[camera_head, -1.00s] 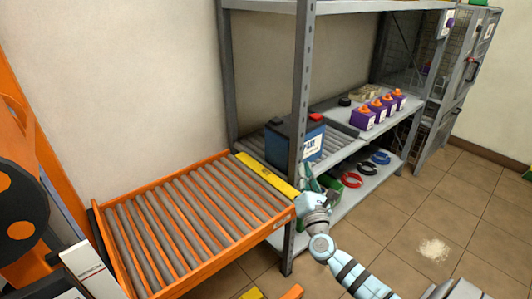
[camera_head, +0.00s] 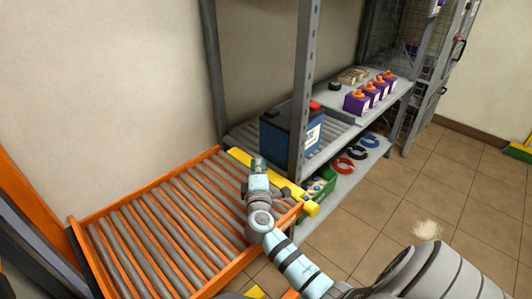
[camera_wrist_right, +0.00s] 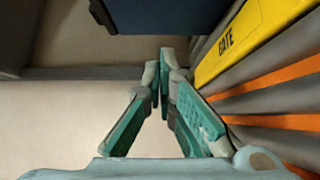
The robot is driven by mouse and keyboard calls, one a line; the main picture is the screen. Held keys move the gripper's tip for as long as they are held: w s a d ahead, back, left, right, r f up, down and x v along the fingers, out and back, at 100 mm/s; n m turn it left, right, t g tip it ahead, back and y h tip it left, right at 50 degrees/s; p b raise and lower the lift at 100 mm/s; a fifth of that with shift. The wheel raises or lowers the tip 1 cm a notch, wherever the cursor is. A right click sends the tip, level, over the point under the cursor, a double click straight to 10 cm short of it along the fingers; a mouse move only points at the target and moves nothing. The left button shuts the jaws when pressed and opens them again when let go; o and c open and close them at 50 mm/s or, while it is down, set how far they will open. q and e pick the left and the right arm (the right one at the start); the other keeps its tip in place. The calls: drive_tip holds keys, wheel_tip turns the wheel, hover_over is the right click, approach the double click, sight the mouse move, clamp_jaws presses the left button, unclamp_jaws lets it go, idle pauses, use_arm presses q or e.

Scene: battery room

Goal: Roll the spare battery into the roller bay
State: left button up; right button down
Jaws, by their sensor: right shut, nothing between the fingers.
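The spare battery (camera_head: 288,130), a dark blue block with a white label and a red cap, stands upright on the rack's roller shelf, partly behind a grey post. Its dark side also shows at the top of the right wrist view (camera_wrist_right: 165,14). The orange-framed roller bay (camera_head: 150,218) has bare grey rollers. A yellow gate (camera_head: 238,155) lies along the edge between bay and shelf; the right wrist view shows its "GATE" lettering (camera_wrist_right: 240,45). My right gripper (camera_head: 257,163) is shut and empty, near the gate and short of the battery. My left gripper is not in view.
The grey rack post (camera_head: 302,90) stands close to the right of my right gripper. Purple boxes with orange tops (camera_head: 370,92) stand further along the shelf. Red, black and blue rings (camera_head: 357,152) lie on the lower shelf.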

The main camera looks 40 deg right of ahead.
sight(266, 141)
drive_tip(key=w+d, duration=0.2)
drive_tip(key=d, duration=0.1)
drive_tip(key=w+d, duration=0.1)
drive_tip(key=d, duration=0.1)
drive_tip(key=shift+d, duration=0.5)
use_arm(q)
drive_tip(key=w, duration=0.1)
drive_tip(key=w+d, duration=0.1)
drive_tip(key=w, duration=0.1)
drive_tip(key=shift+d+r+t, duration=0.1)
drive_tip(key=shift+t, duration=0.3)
